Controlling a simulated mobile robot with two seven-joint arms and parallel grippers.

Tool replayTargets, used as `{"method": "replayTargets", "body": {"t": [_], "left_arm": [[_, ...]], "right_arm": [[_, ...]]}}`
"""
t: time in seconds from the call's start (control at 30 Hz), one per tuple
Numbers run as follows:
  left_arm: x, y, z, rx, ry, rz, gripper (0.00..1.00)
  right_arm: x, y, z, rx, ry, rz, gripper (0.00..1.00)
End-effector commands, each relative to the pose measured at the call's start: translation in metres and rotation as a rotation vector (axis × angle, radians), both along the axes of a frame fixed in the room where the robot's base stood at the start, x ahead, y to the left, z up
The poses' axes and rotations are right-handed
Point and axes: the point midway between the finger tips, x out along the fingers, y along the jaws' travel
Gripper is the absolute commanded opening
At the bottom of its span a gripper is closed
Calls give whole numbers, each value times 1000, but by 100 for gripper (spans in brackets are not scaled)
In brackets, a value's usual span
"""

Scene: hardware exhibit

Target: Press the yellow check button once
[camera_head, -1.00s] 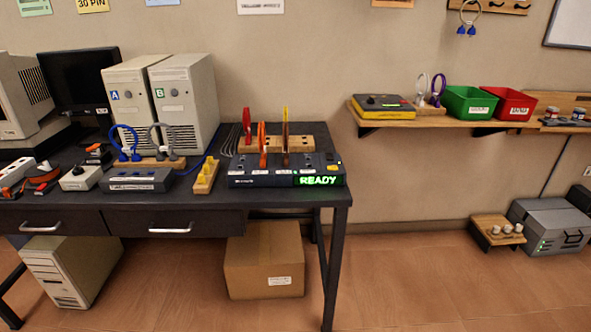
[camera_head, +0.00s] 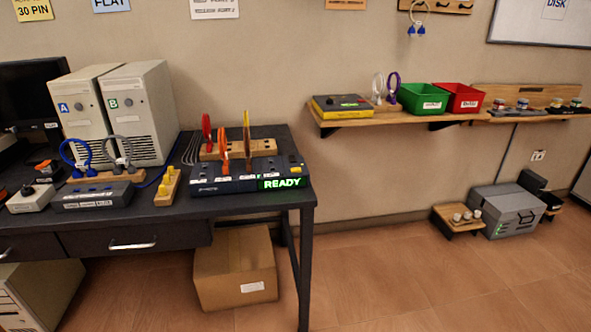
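A dark console (camera_head: 222,187) with a green lit "READY" display (camera_head: 283,183) stands at the right end of the dark desk. A small yellow patch, which looks like the yellow button (camera_head: 296,167), shows on the console's right top end. It is too small to tell whether it is up or pressed. Several flat red, orange and brown upright pieces stand on and behind the console. Neither of my grippers is in view.
The dark desk (camera_head: 140,222) also holds two beige computer towers (camera_head: 140,115) and a wooden block with yellow pegs (camera_head: 167,188). A cardboard box (camera_head: 235,270) sits under it. A wall shelf (camera_head: 380,118) holds green and red bins.

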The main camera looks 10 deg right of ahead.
Motion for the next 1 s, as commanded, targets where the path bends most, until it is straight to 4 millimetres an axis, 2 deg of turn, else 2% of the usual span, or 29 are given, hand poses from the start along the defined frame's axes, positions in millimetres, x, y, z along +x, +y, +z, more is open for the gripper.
{"method": "replayTargets", "body": {"t": [0.03,0.43,1.0], "left_arm": [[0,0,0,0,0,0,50],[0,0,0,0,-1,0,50],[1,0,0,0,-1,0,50]], "right_arm": [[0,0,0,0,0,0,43],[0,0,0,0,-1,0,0],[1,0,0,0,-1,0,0]]}}
